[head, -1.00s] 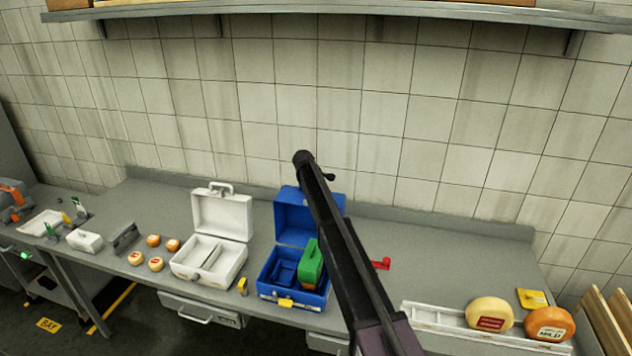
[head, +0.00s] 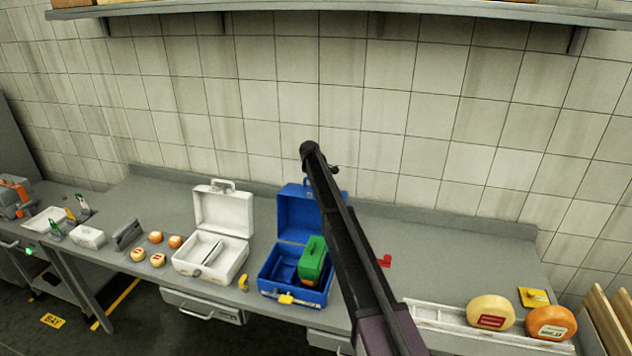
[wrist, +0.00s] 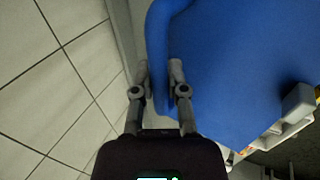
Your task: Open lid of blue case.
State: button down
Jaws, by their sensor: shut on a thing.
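The blue case (head: 297,294) stands on the grey bench with its front facing me. Its blue lid (head: 297,214) is raised, standing up at the back, and the inside of the case shows. A green block-like thing (head: 313,260) sits in its right part. A yellow piece (head: 286,299) is on its front. In the wrist view my gripper (wrist: 158,70) has one finger on each side of a blue bar at the lid's edge (wrist: 230,60), seemingly its handle, and is shut on it. In the head view my arm hides the gripper and the lid's right side.
An open white case (head: 212,258) stands to the left, with small cheeses (head: 157,260) beyond it. Two larger cheeses (head: 491,312) lie at right by a white tray (head: 425,312). The tiled wall is close behind the lid. A red thing (head: 385,261) lies right of my arm.

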jog(key=shift+w+a, duration=0.2)
jog(key=shift+a, duration=0.1)
jog(key=c, duration=0.6)
grip_release()
jog(key=shift+s, duration=0.1)
jog(key=shift+c, duration=0.2)
jog(key=shift+d, duration=0.1)
jog(key=shift+d, duration=0.15)
